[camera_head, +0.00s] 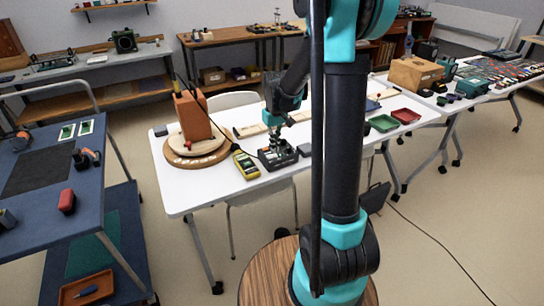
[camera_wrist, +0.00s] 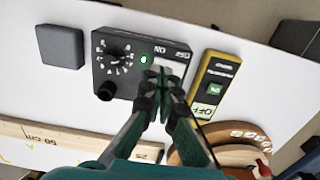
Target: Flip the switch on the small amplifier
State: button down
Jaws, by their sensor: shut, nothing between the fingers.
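The small amplifier (camera_head: 284,160) is a black box on the white table in the head view. In the wrist view its top face (camera_wrist: 106,49) shows a round dial with white marks, a black knob, a lit green light and white lettering. A pale patch (camera_wrist: 172,62), perhaps the switch plate, lies at the fingertips, which partly cover it; the switch lever itself cannot be made out. My gripper (camera_wrist: 169,76) is shut and empty, its tips over the amplifier's right part. It also shows above the amplifier in the head view (camera_head: 275,142). I cannot tell whether the tips touch.
A yellow meter (camera_wrist: 218,78) lies close right of the amplifier in the wrist view. A dark grey block (camera_wrist: 60,45) is on its left. A wooden ruler (camera_wrist: 75,140) and a round wooden base (camera_wrist: 195,152) lie nearer. An orange upright block (camera_head: 193,115) stands left on the table.

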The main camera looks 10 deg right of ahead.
aim_at(275, 155)
jog(key=shift+r, duration=2.5)
jog(key=s+d+f+m+t, duration=0.1)
jog(key=s+d+f+t, duration=0.1)
jog(key=s, duration=0.9)
jog(key=s+d+f+m+t, duration=0.2)
jog(key=s+f, duration=0.2)
jog(key=s, duration=0.7)
jog(key=shift+f+m, duration=0.3)
jog(key=shift+f, duration=0.1)
